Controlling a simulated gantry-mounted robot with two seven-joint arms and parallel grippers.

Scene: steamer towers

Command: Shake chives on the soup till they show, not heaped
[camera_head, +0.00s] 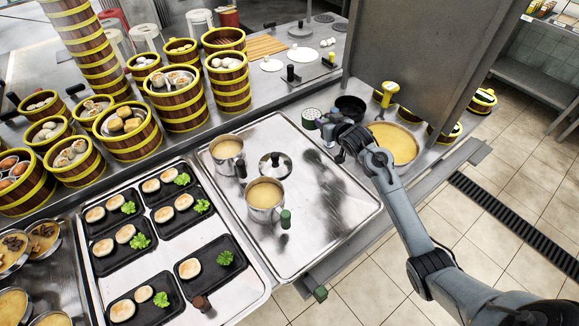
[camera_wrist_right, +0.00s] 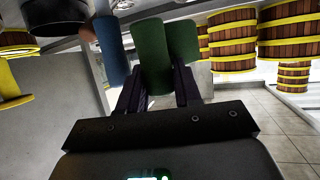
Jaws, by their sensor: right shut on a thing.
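My right gripper (camera_head: 335,139) is shut on a green shaker, seen end-on with a pale perforated top (camera_head: 311,117) in the head view. In the right wrist view the green shaker body (camera_wrist_right: 152,55) sits at the fingers (camera_wrist_right: 158,92). Its contents are hidden. One pot of yellowish soup (camera_head: 264,193) stands on the metal tray, and another soup pot (camera_head: 226,148) stands behind it. No green flecks are clear on either soup. The shaker is to the right of both pots, not over them. My left gripper is out of view.
The metal tray (camera_head: 335,215) has free room right of the pots. A lid (camera_head: 275,165) lies between them. A dark pan (camera_head: 350,106) and a wide yellow-filled pan (camera_head: 397,145) stand at right. Steamer towers (camera_head: 177,100) stand at left. A grey panel (camera_head: 420,50) rises behind.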

